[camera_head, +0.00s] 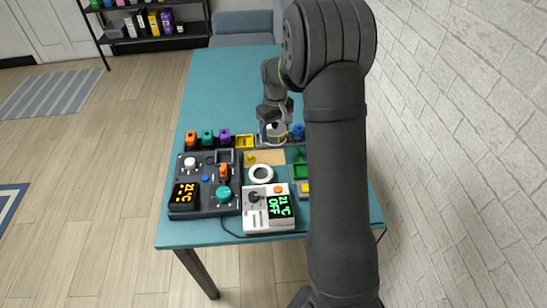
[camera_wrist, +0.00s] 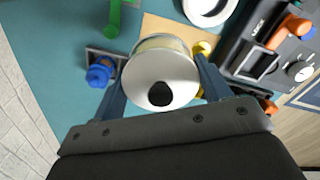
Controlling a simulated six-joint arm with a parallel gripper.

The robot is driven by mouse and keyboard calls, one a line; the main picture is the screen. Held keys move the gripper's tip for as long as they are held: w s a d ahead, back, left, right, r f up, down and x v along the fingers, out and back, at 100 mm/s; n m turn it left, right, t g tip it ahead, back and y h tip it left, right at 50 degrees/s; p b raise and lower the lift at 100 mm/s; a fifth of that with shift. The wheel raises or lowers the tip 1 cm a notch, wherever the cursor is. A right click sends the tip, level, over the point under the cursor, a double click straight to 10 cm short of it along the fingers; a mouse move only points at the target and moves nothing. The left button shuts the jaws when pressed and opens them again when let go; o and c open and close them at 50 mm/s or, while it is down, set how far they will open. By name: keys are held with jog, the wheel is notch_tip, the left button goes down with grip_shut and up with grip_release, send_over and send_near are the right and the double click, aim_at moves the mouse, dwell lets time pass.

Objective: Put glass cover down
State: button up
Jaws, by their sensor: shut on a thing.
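My gripper (camera_head: 275,128) is above the far part of the row of parts on the teal table. In the wrist view its two blue-grey fingers (camera_wrist: 160,72) are shut on the sides of the glass cover (camera_wrist: 165,66), a round, pale, see-through piece with a dark knob (camera_wrist: 159,94). The glass cover also shows in the head view (camera_head: 277,139), partly hidden by the gripper. A tan board (camera_head: 270,157) lies beneath and nearer the camera. I cannot tell the exact gap below the cover.
A white ring (camera_head: 261,174) lies beside the tan board. A blue piece (camera_wrist: 98,72), a yellow piece (camera_wrist: 203,48) and a green piece (camera_wrist: 115,18) stand close around the cover. A dark control panel (camera_head: 205,182) and a white device (camera_head: 268,208) sit nearer. The far tabletop (camera_head: 228,85) is clear.

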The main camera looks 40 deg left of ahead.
jog(key=f, duration=0.6)
jog(key=shift+w+a+f, duration=0.1)
jog(key=shift+a+f, duration=0.25)
jog(key=shift+a, duration=0.05)
jog(key=shift+f, duration=1.8)
jog(key=shift+f, duration=0.15)
jog(key=o, duration=1)
notch_tip(320, 180, up, 12)
jog(key=shift+r, duration=0.2)
